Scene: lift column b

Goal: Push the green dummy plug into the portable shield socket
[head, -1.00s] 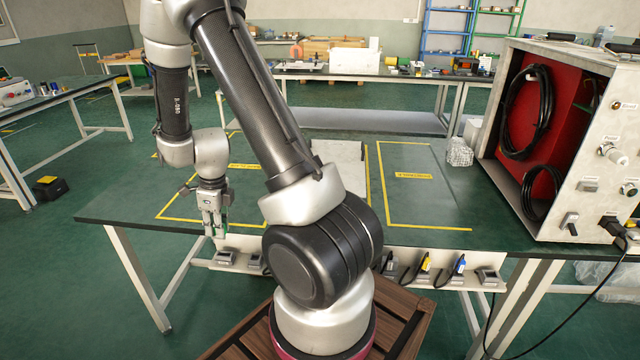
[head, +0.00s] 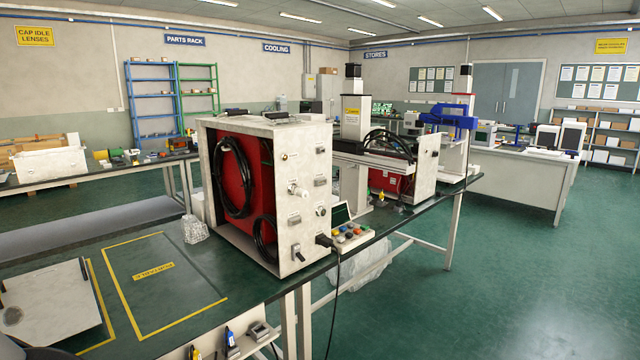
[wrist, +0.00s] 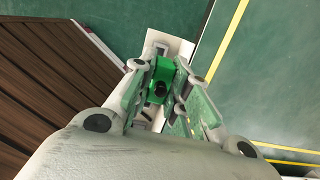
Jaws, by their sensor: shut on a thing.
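In the wrist view my gripper (wrist: 160,88) is shut on the green dummy plug (wrist: 163,70), which sits between the two fingers with a dark round part facing the camera. A pale strip shows beneath the plug; I cannot tell whether the plug touches it. The head view does not show my gripper or the plug. The panel labels are too small to read, so I cannot tell which fitting is the portable shield socket.
The green table (head: 190,250) has a yellow-outlined bare area. A holder rail (head: 178,354) with coloured plugs lines its front edge. A clear crumpled bag (head: 194,230) lies left of the cabinet, and a button box (head: 352,236) stands right of it. A black cable (head: 332,310) hangs down.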

